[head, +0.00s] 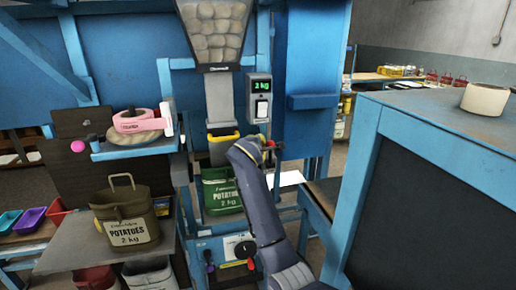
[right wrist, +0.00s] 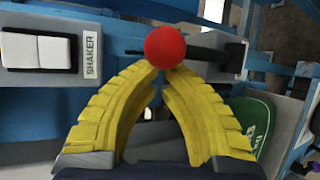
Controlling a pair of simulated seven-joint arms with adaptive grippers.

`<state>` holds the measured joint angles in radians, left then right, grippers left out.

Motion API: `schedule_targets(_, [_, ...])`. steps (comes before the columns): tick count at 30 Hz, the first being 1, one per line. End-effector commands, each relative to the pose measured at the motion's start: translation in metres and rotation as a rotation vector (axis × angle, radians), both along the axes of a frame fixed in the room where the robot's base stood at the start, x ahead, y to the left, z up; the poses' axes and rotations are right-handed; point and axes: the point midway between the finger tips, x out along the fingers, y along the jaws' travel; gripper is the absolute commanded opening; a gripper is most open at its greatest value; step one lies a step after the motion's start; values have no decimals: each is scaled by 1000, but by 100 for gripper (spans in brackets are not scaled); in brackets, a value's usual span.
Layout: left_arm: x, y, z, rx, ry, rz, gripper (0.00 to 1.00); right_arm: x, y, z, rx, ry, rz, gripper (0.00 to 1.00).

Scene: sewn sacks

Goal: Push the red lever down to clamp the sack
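The lever's red ball knob (right wrist: 165,46) sits on a dark rod just beyond my fingertips in the right wrist view. In the head view a small part of the red knob (head: 271,143) shows beside my right gripper (head: 258,146). The yellow fingers of the right gripper (right wrist: 166,74) are brought together at their tips, with nothing seen between them. The tips are at the knob's near edge; I cannot tell whether they touch it. The green potato sack (head: 221,196) hangs upright below the yellow-rimmed spout (head: 223,138). My left gripper is not in view.
A filled hopper (head: 214,35) is above, with a 2 kg display box (head: 258,97) beside it. An olive potato sack (head: 124,218) stands on the left shelf. A pink device (head: 138,121) is on a blue ledge. A blue-framed bench (head: 368,130) is at right.

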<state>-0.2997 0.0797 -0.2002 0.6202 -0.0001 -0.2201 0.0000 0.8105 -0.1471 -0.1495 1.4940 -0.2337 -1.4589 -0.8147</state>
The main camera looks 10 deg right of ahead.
Motion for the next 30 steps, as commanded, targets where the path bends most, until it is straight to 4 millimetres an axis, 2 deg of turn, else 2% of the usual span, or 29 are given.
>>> schedule_targets(15, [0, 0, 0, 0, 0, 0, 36, 5, -3, -2, 0, 0, 0, 0])
schedule_targets(30, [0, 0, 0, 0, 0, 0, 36, -3, -9, 0, 2, -81, -8, 0])
